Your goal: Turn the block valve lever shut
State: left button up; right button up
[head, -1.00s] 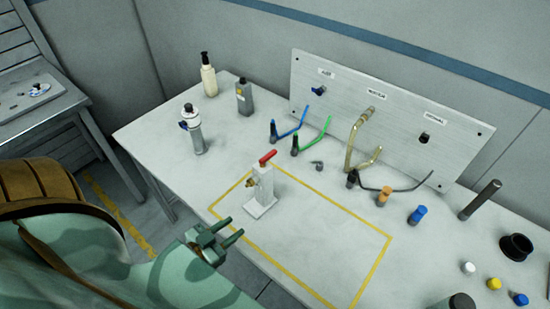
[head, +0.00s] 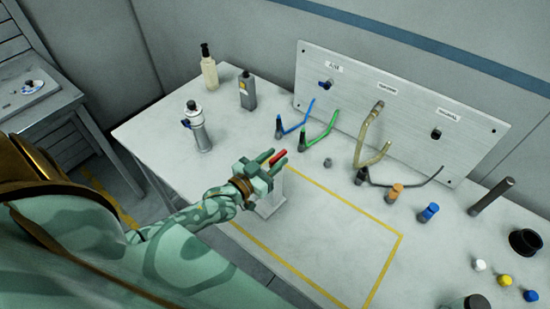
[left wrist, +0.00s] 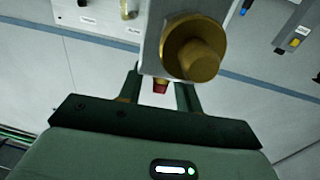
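The block valve is a white upright block on a base plate (head: 268,207), largely hidden behind my left gripper in the head view. Its red lever (head: 279,156) points up and to the right at the top. My left gripper (head: 273,160) is open, with its fingers on either side of the lever. In the left wrist view the red lever end (left wrist: 160,86) shows between the two fingers, with gaps beside it. The valve's brass fitting (left wrist: 195,48) is close in front of that camera. My right gripper is not in view.
A yellow outline (head: 345,215) marks the table around the valve. Behind stands a panel (head: 410,105) with hoses, the green one (head: 322,135) near the valve. A silver canister (head: 198,128) stands to the left. The outlined area right of the valve is clear.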

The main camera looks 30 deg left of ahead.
pick_arm(q)
jog(key=shift+w+d, duration=0.1)
jog(key=shift+w, duration=0.25)
grip_shut()
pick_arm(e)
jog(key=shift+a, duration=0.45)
